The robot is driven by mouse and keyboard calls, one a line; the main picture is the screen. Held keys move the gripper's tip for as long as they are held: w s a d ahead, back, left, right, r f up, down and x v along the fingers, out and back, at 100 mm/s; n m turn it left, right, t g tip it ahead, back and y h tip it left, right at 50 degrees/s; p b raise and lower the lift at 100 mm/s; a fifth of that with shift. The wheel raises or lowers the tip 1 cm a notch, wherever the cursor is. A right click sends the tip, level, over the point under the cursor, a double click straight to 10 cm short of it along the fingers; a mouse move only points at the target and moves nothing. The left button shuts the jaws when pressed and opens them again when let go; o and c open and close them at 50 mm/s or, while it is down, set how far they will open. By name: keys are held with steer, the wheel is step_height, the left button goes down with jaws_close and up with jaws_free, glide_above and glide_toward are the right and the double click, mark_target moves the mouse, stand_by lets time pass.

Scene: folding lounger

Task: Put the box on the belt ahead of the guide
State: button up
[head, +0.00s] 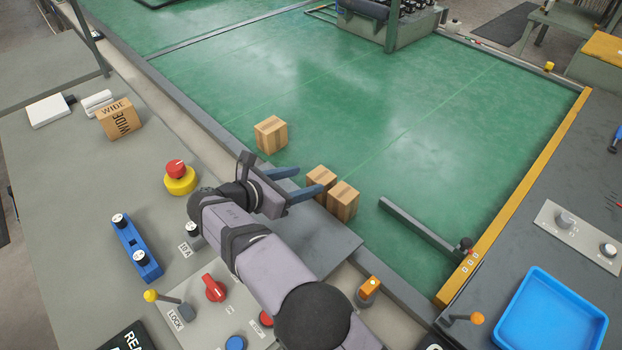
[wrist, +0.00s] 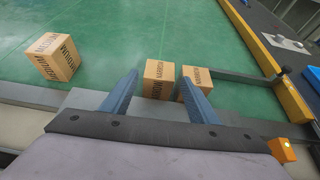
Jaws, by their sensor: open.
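A cardboard box marked WIDE (head: 118,119) stands on the grey bench at the left in the head view. The green belt (head: 370,105) carries a box marked MEDIUM (wrist: 54,57) and two boxes marked NARROW, one on the left (wrist: 158,80) and one on the right (wrist: 196,88). The guide, a grey bar (head: 425,229), reaches over the belt from its right rail. My gripper (head: 308,180) is open, its blue fingers pointing at the NARROW boxes. In the wrist view the left NARROW box appears between the fingertips; whether they touch it I cannot tell.
A red stop button (head: 176,170), a blue block with knobs (head: 137,247) and a lever (head: 170,300) stand on the bench. A blue tray (head: 550,315) lies at the right. A yellow rail (head: 525,185) edges the belt. The belt's middle is clear.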

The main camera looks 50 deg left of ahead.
steer(key=v, duration=0.7)
stand_by(0.3)
steer(key=w+d+r+m+g+h+p, duration=0.1)
steer(key=w+d+m+g+h+p, duration=0.3)
steer(key=w+d, duration=0.6)
steer(key=w+d+r+m+g, duration=0.1)
steer(key=w+d+m+g, duration=0.1)
steer(key=w+d+m, duration=0.75)
steer(key=s+d+r+m+g+p, duration=0.1)
steer(key=d+m+g+p, duration=0.15)
steer(key=d, duration=0.75)
steer(key=s+d+m+g+p, duration=0.15)
steer(key=d+m, duration=0.25)
steer(key=d, duration=0.5)
steer(key=s+d+r+m+g+p, duration=0.15)
steer(key=d+m, duration=0.25)
steer(key=d, duration=0.6)
steer(key=s+d+m+g+y+p, duration=0.1)
steer(key=s+d+m+y+p, duration=0.1)
steer(key=s+d+m, duration=0.8)
steer(key=s+f+m+y, duration=0.1)
steer(key=s+m, duration=0.1)
steer(key=shift+s+y, duration=0.4)
